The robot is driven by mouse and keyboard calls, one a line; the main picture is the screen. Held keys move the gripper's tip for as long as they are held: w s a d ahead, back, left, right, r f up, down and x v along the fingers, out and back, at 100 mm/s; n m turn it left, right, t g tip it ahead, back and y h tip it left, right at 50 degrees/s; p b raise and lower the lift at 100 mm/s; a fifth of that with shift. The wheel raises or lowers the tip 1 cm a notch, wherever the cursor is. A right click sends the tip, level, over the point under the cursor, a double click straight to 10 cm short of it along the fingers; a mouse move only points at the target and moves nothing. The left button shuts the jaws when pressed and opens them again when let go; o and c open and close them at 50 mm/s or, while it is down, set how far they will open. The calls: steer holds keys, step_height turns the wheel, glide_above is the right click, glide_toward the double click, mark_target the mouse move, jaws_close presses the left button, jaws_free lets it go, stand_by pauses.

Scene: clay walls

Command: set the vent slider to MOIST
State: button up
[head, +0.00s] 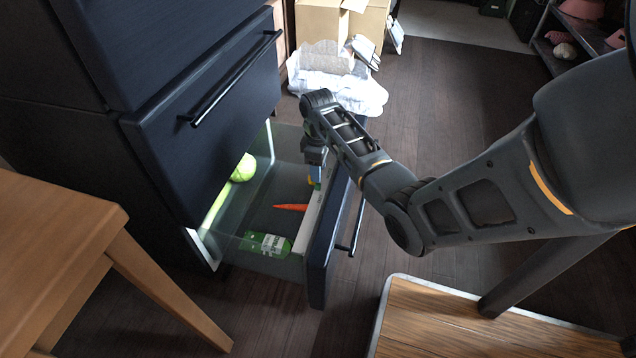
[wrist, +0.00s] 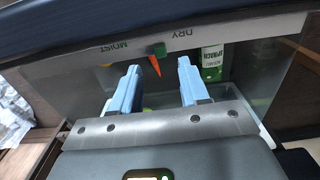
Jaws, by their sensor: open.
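The crisper drawer (head: 335,245) is pulled open. A pale strip inside its front panel carries upside-down labels: MOIST (wrist: 110,47) at the left and DRY (wrist: 183,34) at the right in the wrist view.
A wooden table (head: 60,240) stands left, and a wood-topped piece (head: 450,325) at the lower right. Bags and a box stand behind.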

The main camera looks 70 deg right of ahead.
mark_target(318, 185)
step_height(318, 185, down, 6)
steer(key=shift+r+b, duration=0.1)
steer(key=shift+b, duration=1.05)
jaws_close()
